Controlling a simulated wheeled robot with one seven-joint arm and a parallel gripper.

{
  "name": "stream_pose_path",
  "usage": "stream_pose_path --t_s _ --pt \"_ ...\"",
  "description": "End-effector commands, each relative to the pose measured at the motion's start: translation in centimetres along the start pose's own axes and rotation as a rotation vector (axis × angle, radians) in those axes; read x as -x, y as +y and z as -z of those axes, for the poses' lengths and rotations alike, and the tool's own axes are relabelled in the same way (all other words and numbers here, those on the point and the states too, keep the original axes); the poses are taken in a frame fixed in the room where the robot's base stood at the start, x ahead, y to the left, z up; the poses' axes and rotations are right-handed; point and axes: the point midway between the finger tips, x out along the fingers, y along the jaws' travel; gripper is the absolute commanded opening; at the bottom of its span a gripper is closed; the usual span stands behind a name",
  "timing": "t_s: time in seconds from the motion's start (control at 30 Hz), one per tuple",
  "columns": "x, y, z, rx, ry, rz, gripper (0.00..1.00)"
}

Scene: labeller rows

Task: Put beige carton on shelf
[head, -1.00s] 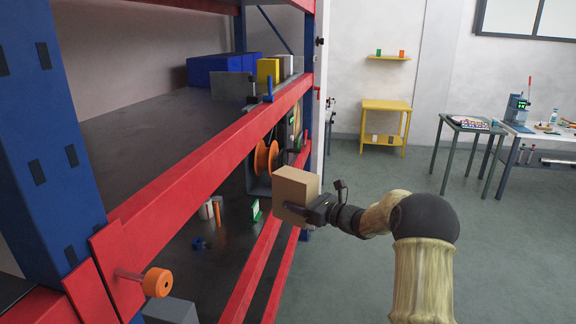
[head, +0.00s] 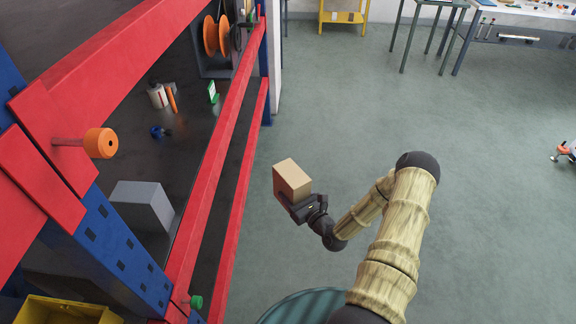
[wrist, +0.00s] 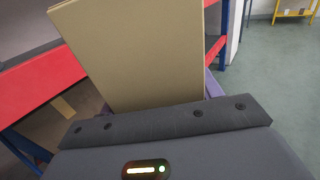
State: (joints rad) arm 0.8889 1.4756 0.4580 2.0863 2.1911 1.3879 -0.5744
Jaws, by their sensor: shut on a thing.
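The beige carton (head: 291,179) is a box held in the air by my gripper (head: 300,204), to the right of the shelf rack. The gripper is shut on its lower part. In the wrist view the carton (wrist: 140,52) stands up large in front of the gripper body, and the fingertips are hidden behind it. The shelf (head: 190,128) is a dark lower deck behind red beams (head: 222,140). The carton is apart from the rack, over the open floor side.
An orange knob (head: 100,143) sticks out from the rack. Green floor (head: 480,200) is free at right.

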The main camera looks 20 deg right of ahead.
Motion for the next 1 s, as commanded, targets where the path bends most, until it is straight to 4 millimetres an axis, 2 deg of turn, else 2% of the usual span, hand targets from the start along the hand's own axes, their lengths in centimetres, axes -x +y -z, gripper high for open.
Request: stream_pose_path --t_s 0.03,0.2,0.4,1.0 --pt "0.9 0.5 1.0 -0.011 -0.004 0.035 0.09" --pt "3.4 1.8 3.5 -0.010 -0.004 0.148 0.09" --pt "5.3 2.8 5.1 -0.003 -0.007 0.240 0.09" --pt "5.8 3.0 5.3 0.004 -0.008 0.260 0.09"
